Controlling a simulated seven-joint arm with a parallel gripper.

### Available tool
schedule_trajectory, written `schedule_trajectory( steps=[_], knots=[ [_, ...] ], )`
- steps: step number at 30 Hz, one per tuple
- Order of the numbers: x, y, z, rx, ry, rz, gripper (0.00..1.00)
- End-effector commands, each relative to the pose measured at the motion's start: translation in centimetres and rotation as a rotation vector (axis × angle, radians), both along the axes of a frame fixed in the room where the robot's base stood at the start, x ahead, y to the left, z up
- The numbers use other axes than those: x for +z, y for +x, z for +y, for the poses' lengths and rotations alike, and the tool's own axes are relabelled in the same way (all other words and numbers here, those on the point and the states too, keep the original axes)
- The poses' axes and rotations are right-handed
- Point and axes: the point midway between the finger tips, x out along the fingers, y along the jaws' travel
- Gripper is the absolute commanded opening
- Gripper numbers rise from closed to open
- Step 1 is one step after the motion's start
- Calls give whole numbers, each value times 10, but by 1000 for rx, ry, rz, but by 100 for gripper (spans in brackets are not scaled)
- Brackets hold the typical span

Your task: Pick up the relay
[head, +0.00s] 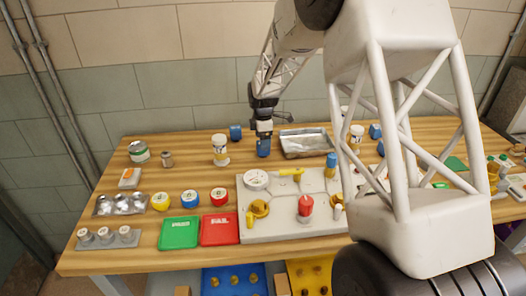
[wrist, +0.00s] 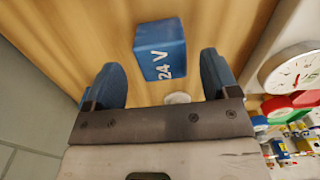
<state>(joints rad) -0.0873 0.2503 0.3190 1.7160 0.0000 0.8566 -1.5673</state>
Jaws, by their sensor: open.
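The relay (wrist: 160,50), a blue block marked "24 V", shows in the wrist view on the wooden bench. My gripper (wrist: 158,64) is open, with one blue-padded finger on each side of the relay's near part. The relay reaches past the fingertips, and a gap shows on both sides, so nothing is held. In the head view my gripper (head: 263,142) points down over the back middle of the bench. Blue shows at its tip, but I cannot tell there which part is finger and which is relay.
Another blue block (head: 235,132) stands left of my gripper. A grey valve board (head: 280,229) with a gauge (head: 256,180) is in front. My arm hides part of the right side.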

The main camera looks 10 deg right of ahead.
Motion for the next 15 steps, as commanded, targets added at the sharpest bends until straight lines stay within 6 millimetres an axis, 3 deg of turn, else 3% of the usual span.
schedule_trajectory(
  steps=[8, 15],
  knots=[
    [-3, 0, 0, 0, 0, 0, 81],
    [-24, -2, -1, 0, 0, 1, 81]
  ],
)
